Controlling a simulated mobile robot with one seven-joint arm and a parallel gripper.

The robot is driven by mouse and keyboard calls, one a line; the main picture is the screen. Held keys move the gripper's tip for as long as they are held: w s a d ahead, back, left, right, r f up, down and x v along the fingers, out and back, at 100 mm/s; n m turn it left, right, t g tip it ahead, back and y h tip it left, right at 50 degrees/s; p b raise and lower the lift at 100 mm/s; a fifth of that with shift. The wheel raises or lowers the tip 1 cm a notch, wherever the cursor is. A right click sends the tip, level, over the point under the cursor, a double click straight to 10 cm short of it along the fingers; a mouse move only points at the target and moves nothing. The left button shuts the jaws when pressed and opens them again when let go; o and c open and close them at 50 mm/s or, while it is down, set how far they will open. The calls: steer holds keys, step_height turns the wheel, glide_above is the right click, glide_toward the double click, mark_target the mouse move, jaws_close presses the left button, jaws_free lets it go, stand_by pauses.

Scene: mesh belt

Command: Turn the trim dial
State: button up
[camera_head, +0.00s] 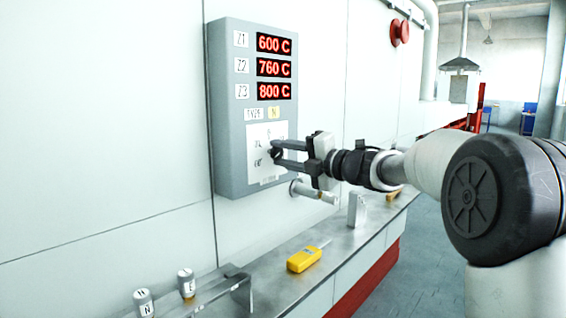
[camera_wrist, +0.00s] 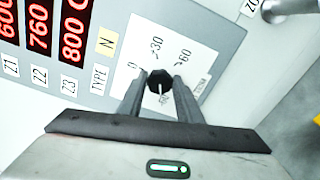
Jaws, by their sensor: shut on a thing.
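The trim dial (camera_wrist: 160,80) is a small black knob with a pale pointer line. It sits on a white scale plate (camera_wrist: 186,44) with printed marks such as 0, 30 and 60. In the head view the scale plate (camera_head: 257,139) is on the lower part of a grey control panel (camera_head: 226,110). My gripper (camera_wrist: 160,86) has one finger on each side of the dial and is shut on it. In the head view my gripper (camera_head: 275,153) reaches the panel from the right, and its fingers hide most of the dial.
Red displays (camera_head: 274,68) read 600, 760 and 800 C above the dial. A metal pipe stub (camera_head: 313,192) sticks out below the panel. A yellow handheld device (camera_head: 304,259) lies on the metal ledge (camera_head: 290,285).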

steer(key=shift+n, duration=0.4)
steer(key=o, duration=1)
steer(key=shift+o, duration=0.2)
steer(key=shift+d, duration=0.1)
steer(key=p+v, duration=0.1)
steer(key=v, duration=1.6)
steer(key=shift+s, duration=0.2)
steer(key=shift+d+r, duration=0.1)
